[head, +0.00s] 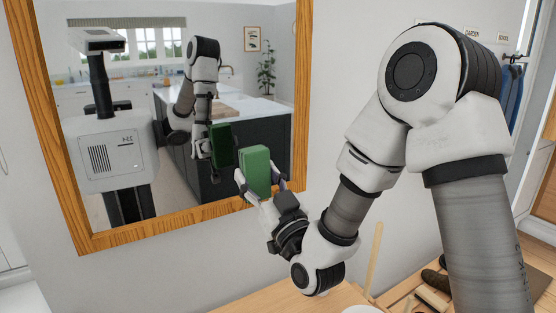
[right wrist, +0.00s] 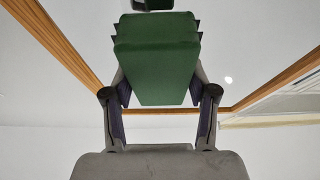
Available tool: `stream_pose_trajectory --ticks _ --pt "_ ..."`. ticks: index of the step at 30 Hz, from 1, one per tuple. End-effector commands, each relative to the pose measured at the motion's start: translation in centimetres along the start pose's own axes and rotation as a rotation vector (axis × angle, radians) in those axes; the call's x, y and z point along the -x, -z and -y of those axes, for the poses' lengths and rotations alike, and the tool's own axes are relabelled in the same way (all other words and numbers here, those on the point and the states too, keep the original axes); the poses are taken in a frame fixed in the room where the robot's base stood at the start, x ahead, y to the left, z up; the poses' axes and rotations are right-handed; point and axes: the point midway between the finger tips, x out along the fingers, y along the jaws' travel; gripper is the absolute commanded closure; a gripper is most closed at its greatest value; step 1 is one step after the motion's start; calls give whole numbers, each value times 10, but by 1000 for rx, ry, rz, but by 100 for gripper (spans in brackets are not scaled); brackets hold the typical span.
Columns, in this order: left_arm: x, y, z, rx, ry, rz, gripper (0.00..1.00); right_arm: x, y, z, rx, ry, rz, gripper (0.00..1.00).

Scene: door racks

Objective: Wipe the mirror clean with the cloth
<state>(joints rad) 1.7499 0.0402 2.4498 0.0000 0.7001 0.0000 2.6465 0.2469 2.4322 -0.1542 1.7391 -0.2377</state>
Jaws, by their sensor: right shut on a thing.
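The mirror (head: 225,30) hangs on the wall in an orange-brown wooden frame and fills the left half of the head view. Its glass reflects my body and a kitchen. I cannot make out any marks on it. My right gripper (head: 259,185) is shut on the green cloth (head: 256,165), a thick block-like pad, in front of the mirror's lower right part. The cloth's reflection shows beside it with a small gap, so the cloth looks close to the glass but apart. In the right wrist view the cloth (right wrist: 155,60) sits between both fingers. My left gripper is not in view.
A wooden surface (head: 265,301) lies below the mirror, with a white round thing (head: 362,309) at its edge. A wooden stick (head: 374,255) stands near the wall. Dark shoes (head: 437,280) lie at lower right. Blue garments (head: 511,95) hang at far right under labels.

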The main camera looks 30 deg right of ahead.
Motion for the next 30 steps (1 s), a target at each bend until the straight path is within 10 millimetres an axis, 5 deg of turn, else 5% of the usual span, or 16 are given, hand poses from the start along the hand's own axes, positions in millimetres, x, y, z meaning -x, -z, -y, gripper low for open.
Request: stream_pose_trajectory --ticks 16,30 --pt "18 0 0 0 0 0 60 -49 -21 -1 1 -2 -1 70" --pt "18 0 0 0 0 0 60 -55 -25 -1 1 -2 -1 70"
